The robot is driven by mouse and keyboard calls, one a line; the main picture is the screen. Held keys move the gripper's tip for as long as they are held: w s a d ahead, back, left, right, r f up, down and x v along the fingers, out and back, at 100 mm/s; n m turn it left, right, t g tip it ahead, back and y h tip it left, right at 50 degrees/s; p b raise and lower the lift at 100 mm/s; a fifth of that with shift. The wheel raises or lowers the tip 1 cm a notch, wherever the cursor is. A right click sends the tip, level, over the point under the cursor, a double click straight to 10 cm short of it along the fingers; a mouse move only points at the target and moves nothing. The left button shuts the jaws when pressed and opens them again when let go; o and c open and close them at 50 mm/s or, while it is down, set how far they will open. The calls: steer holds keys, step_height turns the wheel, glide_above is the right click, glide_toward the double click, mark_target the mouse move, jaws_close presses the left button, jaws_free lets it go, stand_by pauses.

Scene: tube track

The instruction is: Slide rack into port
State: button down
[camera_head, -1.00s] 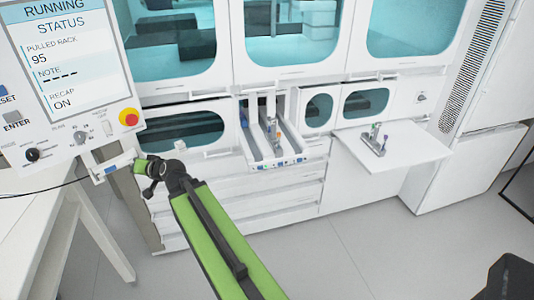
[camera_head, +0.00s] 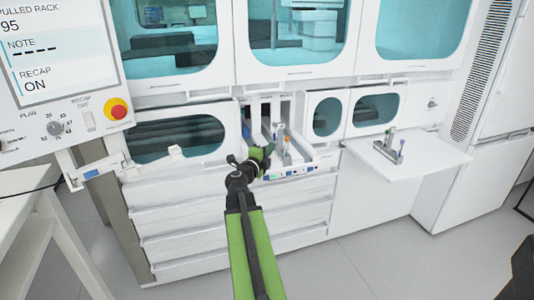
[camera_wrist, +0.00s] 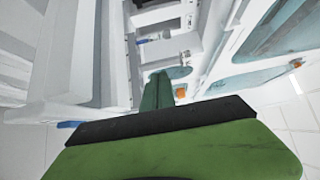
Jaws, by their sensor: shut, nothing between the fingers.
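The port (camera_head: 262,104) is a set of narrow lanes in the white machine, with a tray sticking out in front. A rack with tubes (camera_head: 287,150) stands in one of its lanes, partly out of the opening. A second small grey rack (camera_head: 383,149) with a few tubes stands on the white side shelf. My green gripper (camera_head: 263,154) is shut and empty, at the left front of the tray, close to the rack in the lane. I cannot tell if it touches. In the wrist view my shut fingers (camera_wrist: 160,88) point toward the tray; its contents are partly hidden.
The white shelf (camera_head: 428,160) juts out at right. The control panel (camera_head: 60,75) with a red button (camera_head: 117,110) and a white table (camera_head: 30,185) stand at left. Drawers (camera_head: 230,225) lie below the port.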

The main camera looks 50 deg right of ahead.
mark_target(280, 138)
steer(key=d, duration=0.5)
steer(key=shift+w+d, duration=0.3)
steer(key=shift+w, duration=0.05)
